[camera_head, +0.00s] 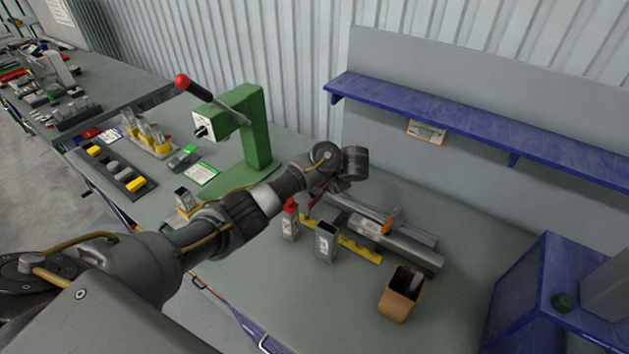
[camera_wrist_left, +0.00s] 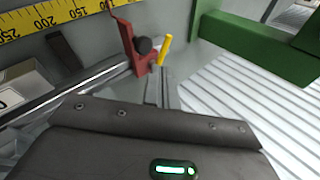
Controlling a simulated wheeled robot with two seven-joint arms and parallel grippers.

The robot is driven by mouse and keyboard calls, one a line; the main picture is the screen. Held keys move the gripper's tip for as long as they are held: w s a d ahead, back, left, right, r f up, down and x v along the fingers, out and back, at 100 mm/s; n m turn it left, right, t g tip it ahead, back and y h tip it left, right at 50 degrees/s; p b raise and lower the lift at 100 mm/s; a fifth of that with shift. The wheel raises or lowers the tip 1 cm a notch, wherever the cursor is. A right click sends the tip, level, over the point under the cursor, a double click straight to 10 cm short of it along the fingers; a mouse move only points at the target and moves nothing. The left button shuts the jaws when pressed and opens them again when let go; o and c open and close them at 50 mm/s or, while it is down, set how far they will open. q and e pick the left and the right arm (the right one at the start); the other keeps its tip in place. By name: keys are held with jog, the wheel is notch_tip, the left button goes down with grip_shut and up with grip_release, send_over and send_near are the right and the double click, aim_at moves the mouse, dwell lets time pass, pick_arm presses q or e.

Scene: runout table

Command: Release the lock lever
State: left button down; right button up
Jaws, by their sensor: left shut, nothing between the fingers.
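In the left wrist view a red stop bracket (camera_wrist_left: 131,45) stands on the rail beside a yellow ruler. It has a round black knob (camera_wrist_left: 143,46) and a short upright yellow lever (camera_wrist_left: 165,49), which looks like the lock lever. My left gripper (camera_wrist_left: 160,92) is shut and empty, its tips just in front of the lever's foot; I cannot tell whether they touch. In the head view my left gripper (camera_head: 326,192) is over the left end of the metal rail (camera_head: 400,250), and my arm hides most of the stop there. My right gripper is not seen.
An orange piece (camera_head: 390,222) sits on the rail. A green press (camera_head: 258,130) with a red-knobbed handle is to the left. A blue shelf (camera_head: 450,112) hangs behind.

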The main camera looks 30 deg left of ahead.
pick_arm(q)
jog(key=b+x, duration=0.2)
jog(key=x, duration=0.3)
jog(key=shift+s+d+f, duration=0.1)
jog(key=b+x, duration=0.3)
jog(key=b, duration=0.1)
jog(key=shift+f, duration=0.15)
jog(key=shift+w+a+f+b, duration=0.35)
jog(key=shift+a+b, duration=0.25)
jog(key=shift+b, duration=0.1)
jog(key=shift+d+r, duration=0.1)
jog(key=shift+d, duration=0.05)
